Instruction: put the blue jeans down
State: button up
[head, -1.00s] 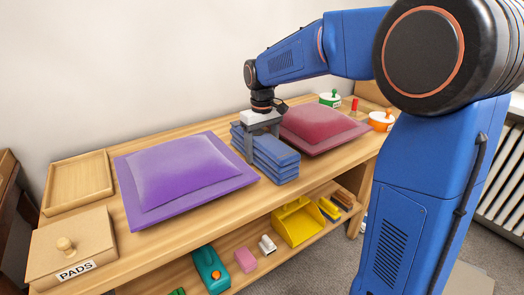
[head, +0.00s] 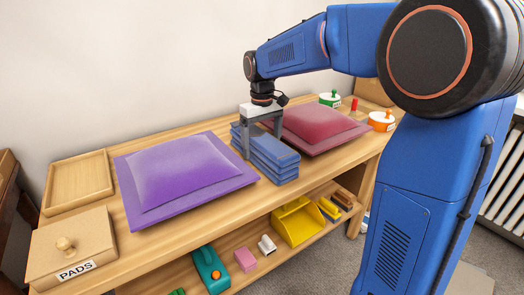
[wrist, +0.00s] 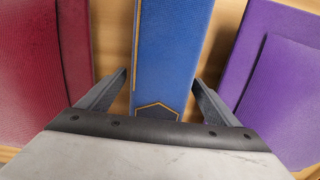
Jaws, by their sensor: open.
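The blue jeans (head: 268,150) lie as a folded stack on the wooden bench top, between the purple cushion and the dark red cushion. In the wrist view the top of the blue jeans (wrist: 172,55) shows as a long blue strip with orange stitching. My gripper (head: 262,140) is above the far end of the stack with its fingers pointing down. In the wrist view my gripper (wrist: 158,95) has one finger on each side of the strip, with a gap on both sides. It is open and empty.
A purple cushion (head: 185,172) lies left of the stack and a dark red cushion (head: 318,125) close on its right. A wooden tray (head: 78,181) and a box marked PADS (head: 72,248) stand at the left. A yellow dustpan (head: 297,222) is on the shelf below.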

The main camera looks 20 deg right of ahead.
notch_tip(320, 180, up, 10)
jog(key=shift+f, duration=0.15)
jog(key=shift+s, duration=0.2)
jog(key=s+d+f+m+t, duration=0.1)
jog(key=s+d, duration=0.1)
jog(key=s, duration=0.6)
jog(key=s+d+f+m+t, duration=0.1)
jog(key=s+d, duration=0.2)
jog(key=s, duration=0.5)
jog(key=s+d+f+m+t, duration=0.1)
jog(key=s+d+f+t, duration=0.1)
jog(key=s+f, duration=1)
jog(key=shift+s+d+m+t, duration=0.3)
jog(key=shift+s+t, duration=0.1)
jog(key=shift+s, duration=1.5)
jog(key=shift+r, duration=0.1)
